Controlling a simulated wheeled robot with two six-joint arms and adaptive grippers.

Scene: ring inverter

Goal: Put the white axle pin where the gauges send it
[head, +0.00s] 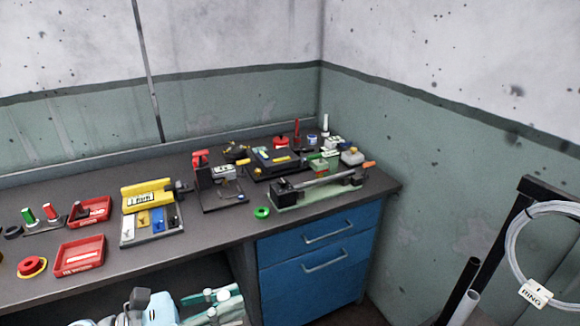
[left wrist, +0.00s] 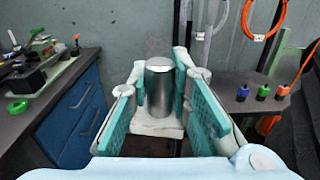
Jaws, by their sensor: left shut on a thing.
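My left gripper (head: 238,297) is low at the front of the bench in the head view. A yellow fixture (head: 147,194) with a label sits on the bench. A black stand with a red top (head: 201,160) is to its right. I cannot read any gauge clearly. My right gripper is not in view.
Red trays (head: 80,256), a green ring (head: 262,212) and a long clamp fixture (head: 318,187) lie on the bench. Blue drawers (head: 315,238) are below. Several small coloured bottles (left wrist: 262,92) stand on a surface at right in the wrist view. Cables hang behind them.

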